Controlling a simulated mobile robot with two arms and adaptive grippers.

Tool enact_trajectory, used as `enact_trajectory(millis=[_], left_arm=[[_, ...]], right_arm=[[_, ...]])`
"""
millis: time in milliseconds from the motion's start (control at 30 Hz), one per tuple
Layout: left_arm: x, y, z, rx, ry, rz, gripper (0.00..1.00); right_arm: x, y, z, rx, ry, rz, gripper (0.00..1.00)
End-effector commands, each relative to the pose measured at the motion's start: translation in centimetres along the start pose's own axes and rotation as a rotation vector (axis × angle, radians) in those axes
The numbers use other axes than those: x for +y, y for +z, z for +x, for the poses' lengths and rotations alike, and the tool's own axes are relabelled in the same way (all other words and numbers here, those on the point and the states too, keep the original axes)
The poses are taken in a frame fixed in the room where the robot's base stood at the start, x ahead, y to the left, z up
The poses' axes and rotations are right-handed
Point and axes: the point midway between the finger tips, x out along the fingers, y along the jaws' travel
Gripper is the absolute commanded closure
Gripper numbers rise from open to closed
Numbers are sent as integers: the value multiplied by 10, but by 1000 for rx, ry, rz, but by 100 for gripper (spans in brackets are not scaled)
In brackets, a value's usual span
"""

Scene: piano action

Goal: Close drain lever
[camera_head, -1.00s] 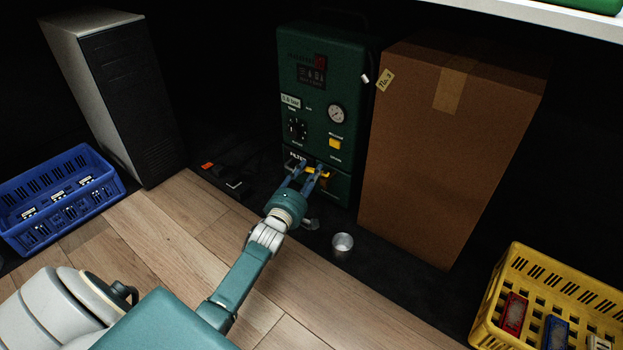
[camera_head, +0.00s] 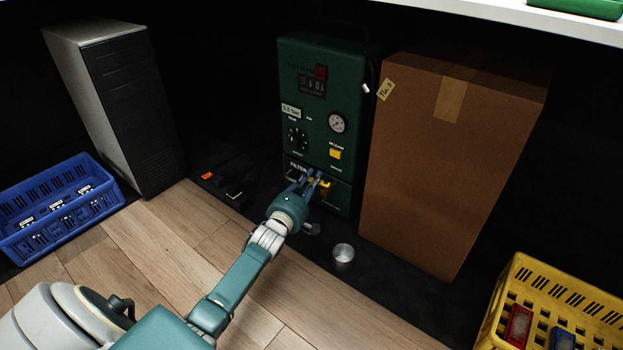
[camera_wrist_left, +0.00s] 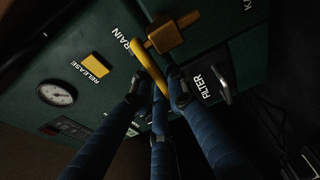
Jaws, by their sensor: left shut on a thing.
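The green machine (camera_head: 317,115) stands upright against the dark back. Its yellow drain lever (camera_head: 324,185) is low on the front, right of the "FILTER" label. In the left wrist view the drain lever (camera_wrist_left: 150,68) runs from a yellow-brown pivot block (camera_wrist_left: 173,36) beside the "DRAIN" lettering. My left gripper (camera_head: 312,179) is at the lever; its blue fingers (camera_wrist_left: 160,88) are shut around the lever's free end in the left wrist view. The fingers partly hide the lever. My right gripper is not in view.
A metal cup (camera_head: 343,257) stands on the dark mat below the machine. A tall cardboard box (camera_head: 440,165) is close on the right. A black-fronted tower (camera_head: 130,110), a blue crate (camera_head: 60,205) and a yellow crate (camera_head: 550,285) stand farther off. The wooden floor in front is clear.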

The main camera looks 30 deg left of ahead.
Motion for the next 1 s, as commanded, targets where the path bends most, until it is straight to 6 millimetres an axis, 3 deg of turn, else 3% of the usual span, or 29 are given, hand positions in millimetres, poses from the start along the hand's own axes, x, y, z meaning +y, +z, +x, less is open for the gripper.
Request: enact_trajectory(millis=[100,400,833,867,900,933,1000], left_arm=[[4,-2,4,-74,-2,12,100],[1,1,11,-223,3,4,100],[1,2,10,-245,-1,0,100],[1,2,10,-245,-1,0,80],[0,2,10,-245,-1,0,72],[0,2,10,-245,-1,0,66],[0,1,10,-245,-1,0,66]], right_arm=[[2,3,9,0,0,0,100],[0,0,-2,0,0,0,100],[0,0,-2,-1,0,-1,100],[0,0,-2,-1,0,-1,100],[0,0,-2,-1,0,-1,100],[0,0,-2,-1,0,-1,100],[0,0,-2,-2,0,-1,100]])
